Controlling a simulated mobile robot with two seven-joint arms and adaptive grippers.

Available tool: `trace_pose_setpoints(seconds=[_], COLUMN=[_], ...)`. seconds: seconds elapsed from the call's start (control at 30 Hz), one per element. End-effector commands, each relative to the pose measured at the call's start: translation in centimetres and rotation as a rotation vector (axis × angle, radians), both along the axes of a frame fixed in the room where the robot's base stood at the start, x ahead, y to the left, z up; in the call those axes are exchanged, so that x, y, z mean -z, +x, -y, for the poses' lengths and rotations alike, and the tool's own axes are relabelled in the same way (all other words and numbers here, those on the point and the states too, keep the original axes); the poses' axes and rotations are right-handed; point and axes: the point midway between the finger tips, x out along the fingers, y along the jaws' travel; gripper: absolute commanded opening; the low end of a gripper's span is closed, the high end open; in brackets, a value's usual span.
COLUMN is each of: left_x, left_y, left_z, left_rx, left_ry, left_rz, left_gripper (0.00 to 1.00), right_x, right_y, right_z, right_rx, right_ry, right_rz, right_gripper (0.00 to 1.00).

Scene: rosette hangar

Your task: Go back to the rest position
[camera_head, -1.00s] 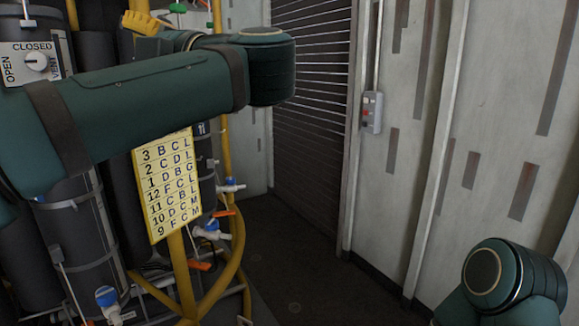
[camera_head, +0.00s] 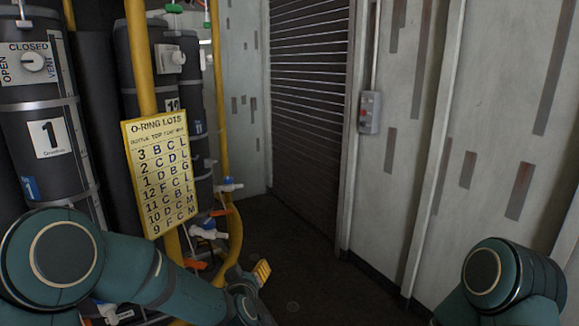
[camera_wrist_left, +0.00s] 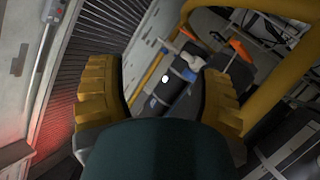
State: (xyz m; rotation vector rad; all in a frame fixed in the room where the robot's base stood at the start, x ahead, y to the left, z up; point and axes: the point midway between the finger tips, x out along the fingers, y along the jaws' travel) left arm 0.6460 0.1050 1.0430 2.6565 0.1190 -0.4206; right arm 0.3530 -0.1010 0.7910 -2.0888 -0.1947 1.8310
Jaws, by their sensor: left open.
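My left arm (camera_head: 140,270) reaches in along the bottom left of the head view, folded low. My left gripper's yellow finger (camera_head: 261,271) shows at its far end, beside the yellow rack post. In the left wrist view my left gripper (camera_wrist_left: 160,92) has its two yellow fingers wide apart, with nothing between them. Behind the gap are a dark cylinder (camera_wrist_left: 165,92) and pale fittings, apart from the fingers. My right arm (camera_head: 515,280) shows at the bottom right; its gripper is out of view.
A yellow rack (camera_head: 142,60) with dark gas bottles (camera_head: 45,120) stands at the left. A yellow O-ring lots sign (camera_head: 160,175) hangs on it. Valves with orange and blue handles stick out low. A dark shutter (camera_head: 308,110) and panelled wall (camera_head: 455,140) stand beyond open floor (camera_head: 300,275).

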Motion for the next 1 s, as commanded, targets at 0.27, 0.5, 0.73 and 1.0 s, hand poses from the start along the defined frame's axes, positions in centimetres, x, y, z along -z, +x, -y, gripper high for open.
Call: trace_pose_setpoints(seconds=[0.27,0.5,0.73,1.0], left_x=[16.0,23.5,25.2,25.2], left_y=[-11.3,-23.4,-29.0,-29.2], left_z=[0.3,0.5,0.5,0.5], left_rx=[0.231,0.386,0.45,0.453], left_ry=[-0.011,-0.064,-0.092,-0.094], left_rz=[-0.487,-0.863,-1.022,-1.029], left_gripper=[0.66,0.66,0.66,0.66], right_x=[0.0,0.0,0.0,0.0], right_y=[0.0,0.0,0.0,0.0], right_z=[0.0,0.0,0.0,0.0], right_rx=[0.0,0.0,0.0,0.0], right_ry=[0.0,0.0,0.0,0.0], right_rz=[0.0,0.0,0.0,0.0], right_gripper=[0.0,0.0,0.0,0.0])
